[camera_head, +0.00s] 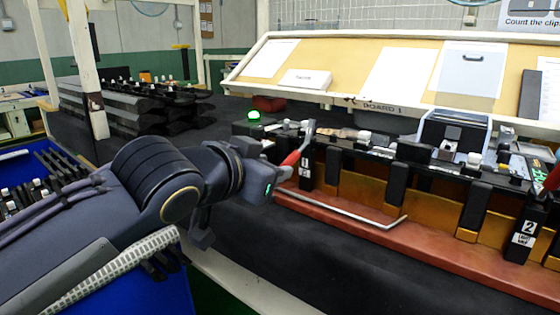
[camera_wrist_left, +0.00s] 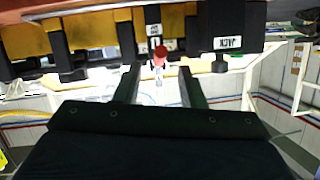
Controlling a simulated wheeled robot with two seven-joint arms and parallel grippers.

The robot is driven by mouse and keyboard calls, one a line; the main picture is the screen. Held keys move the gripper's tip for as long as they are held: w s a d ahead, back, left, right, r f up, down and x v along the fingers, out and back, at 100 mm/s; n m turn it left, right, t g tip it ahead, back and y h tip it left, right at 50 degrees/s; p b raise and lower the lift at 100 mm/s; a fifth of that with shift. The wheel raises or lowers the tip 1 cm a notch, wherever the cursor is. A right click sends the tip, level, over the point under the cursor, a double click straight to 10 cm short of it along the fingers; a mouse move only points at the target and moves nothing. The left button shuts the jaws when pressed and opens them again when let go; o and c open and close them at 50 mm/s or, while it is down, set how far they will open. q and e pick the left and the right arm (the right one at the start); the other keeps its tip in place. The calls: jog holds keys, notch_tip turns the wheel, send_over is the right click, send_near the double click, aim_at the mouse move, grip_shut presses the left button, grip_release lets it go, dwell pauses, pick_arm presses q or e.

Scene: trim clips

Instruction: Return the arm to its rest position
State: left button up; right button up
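My left arm (camera_head: 165,185) reaches in from the left over a blue bin, its wrist near the left end of the fixture (camera_head: 340,215). In the left wrist view my left gripper (camera_wrist_left: 158,78) has its two dark fingers apart, with nothing held between them. A red-tipped clamp handle (camera_wrist_left: 160,54) shows beyond the fingertips; I cannot tell whether they touch it. In the head view a red-handled clamp (camera_head: 297,157) stands beside my left wrist, near the label 1. My right gripper is not in view.
The blue bin (camera_head: 150,292) with dark clips lies below my left arm. A green lamp (camera_head: 254,117) is lit behind the wrist. A sloped board (camera_head: 345,70) with papers stands behind the fixture. Dark stacked parts (camera_head: 125,107) lie at the back left.

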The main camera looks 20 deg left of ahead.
pick_arm(q)
jog(key=shift+s+a+r, duration=0.1)
jog(key=shift+s+r, duration=0.05)
jog(key=shift+s, duration=0.4)
jog(key=s+a+f+n+g+y, duration=0.1)
jog(key=s+a+f+n+g, duration=0.2)
jog(key=f, duration=0.6)
jog(key=s+a+f+n+g, duration=0.1)
jog(key=s+a+f+g, duration=0.15)
jog(key=s+f, duration=0.45)
jog(key=s+d+f+n+g+h, duration=0.1)
jog(key=s+f, duration=0.3)
jog(key=f, duration=0.3)
jog(key=s+d+f+n+g+h, duration=0.1)
jog(key=s+f+g, duration=0.1)
jog(key=s+f, duration=0.45)
notch_tip(320, 180, up, 28)
jog(key=w+p, duration=0.1)
jog(key=p, duration=2.8)
jog(key=shift+w+p, duration=0.25)
jog(key=shift+p, duration=0.1)
jog(key=shift+a, duration=0.1)
